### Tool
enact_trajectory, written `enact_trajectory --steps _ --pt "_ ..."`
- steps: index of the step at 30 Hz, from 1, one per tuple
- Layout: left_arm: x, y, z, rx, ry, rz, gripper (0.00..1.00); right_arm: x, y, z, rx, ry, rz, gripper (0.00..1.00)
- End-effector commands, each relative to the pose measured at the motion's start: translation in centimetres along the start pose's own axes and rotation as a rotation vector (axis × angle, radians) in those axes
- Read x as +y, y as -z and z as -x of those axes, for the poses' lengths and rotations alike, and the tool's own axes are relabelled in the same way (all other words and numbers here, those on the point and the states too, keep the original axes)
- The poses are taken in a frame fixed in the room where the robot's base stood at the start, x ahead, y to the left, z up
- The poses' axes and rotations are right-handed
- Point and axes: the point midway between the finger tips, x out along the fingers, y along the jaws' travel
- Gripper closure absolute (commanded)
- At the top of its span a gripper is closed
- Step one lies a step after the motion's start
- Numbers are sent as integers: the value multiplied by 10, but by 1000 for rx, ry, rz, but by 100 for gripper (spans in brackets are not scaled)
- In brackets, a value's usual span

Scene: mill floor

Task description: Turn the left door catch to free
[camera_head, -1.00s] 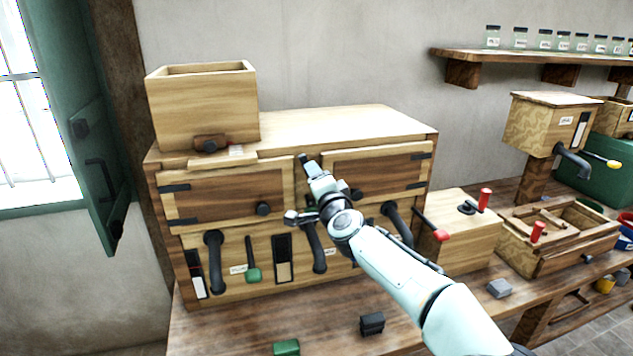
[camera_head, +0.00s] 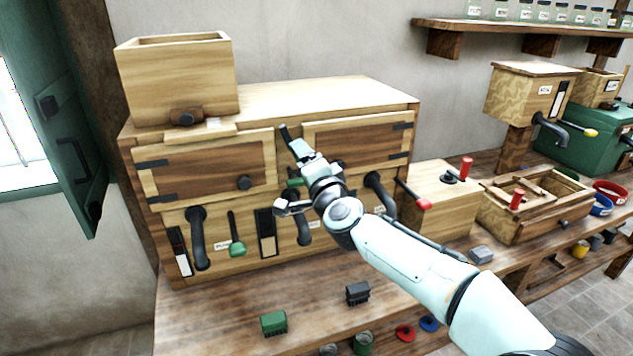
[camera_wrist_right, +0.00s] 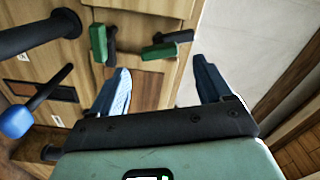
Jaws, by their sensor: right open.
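The cabinet's left door (camera_head: 210,165) is a dark wood panel in a pale frame with a black knob, and looks shut. My right gripper (camera_head: 297,165) is in front of the strip between the two doors, and its arm hides part of it. In the right wrist view my gripper (camera_wrist_right: 162,78) is open with nothing between its fingers. Beyond the fingertips are two green-and-dark catches, one at the left (camera_wrist_right: 98,42) and one at the right (camera_wrist_right: 165,46), apart from the fingers. I cannot tell which belongs to the left door. My left gripper is out of view.
Below the doors are dark spouts (camera_head: 198,238) and a green-ended lever (camera_head: 236,248). A wooden hopper box (camera_head: 178,85) stands on top. A red-handled wooden box (camera_head: 437,200) stands right of the cabinet. Green (camera_head: 274,323) and dark (camera_head: 358,293) blocks lie on the bench in front.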

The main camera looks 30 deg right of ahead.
Motion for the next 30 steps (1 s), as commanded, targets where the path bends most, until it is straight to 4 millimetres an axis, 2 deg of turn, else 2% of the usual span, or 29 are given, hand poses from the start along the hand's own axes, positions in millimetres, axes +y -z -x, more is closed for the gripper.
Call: enact_trajectory --steps 1,6,12,30 --pt "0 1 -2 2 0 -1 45 0 1 14 0 2 -1 21" --pt "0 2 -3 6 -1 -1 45 -1 0 47 0 2 -2 21" --pt "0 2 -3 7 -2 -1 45 0 0 68 1 0 -2 21" --pt "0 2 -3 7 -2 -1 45 0 0 72 0 0 -1 21"
